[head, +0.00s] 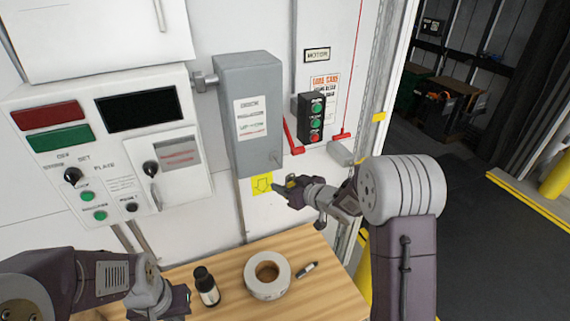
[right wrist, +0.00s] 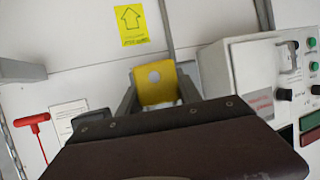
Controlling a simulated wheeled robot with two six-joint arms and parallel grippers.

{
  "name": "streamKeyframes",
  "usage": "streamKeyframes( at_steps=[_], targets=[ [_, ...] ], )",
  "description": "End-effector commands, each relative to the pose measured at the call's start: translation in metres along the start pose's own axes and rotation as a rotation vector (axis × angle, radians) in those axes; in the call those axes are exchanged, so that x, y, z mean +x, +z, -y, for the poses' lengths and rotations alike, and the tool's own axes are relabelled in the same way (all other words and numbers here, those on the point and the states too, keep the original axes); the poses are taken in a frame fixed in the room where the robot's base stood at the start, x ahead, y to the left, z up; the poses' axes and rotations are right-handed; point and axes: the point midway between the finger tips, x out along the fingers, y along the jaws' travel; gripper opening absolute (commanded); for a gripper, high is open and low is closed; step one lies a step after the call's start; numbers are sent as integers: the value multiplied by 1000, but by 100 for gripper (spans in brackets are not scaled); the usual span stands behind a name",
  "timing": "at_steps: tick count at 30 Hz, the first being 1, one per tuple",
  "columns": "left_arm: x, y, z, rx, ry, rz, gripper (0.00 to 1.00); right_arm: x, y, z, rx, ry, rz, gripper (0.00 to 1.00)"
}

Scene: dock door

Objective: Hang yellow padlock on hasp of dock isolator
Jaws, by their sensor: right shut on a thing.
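The grey isolator box (head: 246,115) with a white lettered label hangs on the wall in the head view. A small lever-like part (head: 276,157) shows at its lower right; I cannot make out the hasp clearly. My right gripper (head: 290,186) is just below and to the right of the box. It is shut on the yellow padlock (right wrist: 155,84), which shows between the fingers in the right wrist view with a round hole in its face. The padlock's shackle is not clear. My left gripper (head: 178,299) is low at the left over the table; its jaws are unclear.
A yellow arrow sticker (head: 262,184) is on the wall below the box. A control panel (head: 100,145) is at left, a green-and-red button box (head: 312,117) at right. The wooden table (head: 225,308) carries a tape roll (head: 251,285), a dark bottle (head: 206,286) and a marker (head: 307,270).

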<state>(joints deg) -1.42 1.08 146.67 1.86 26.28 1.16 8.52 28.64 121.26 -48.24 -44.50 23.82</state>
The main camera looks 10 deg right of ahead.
Motion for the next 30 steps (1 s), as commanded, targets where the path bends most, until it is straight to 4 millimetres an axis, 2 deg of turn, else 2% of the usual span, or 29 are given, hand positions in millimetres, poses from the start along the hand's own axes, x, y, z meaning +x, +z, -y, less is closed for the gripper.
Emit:
streamKeyframes(
  at_steps=[8, 30],
  targets=[
    [0, 0, 0, 0, 0, 1, 0, 4, 0, -1, -1, -2, -1, 0],
    [-8, -1, 0, 0, 0, 0, 0, 53, -17, -15, 0, -1, -2, 0]
  ],
)
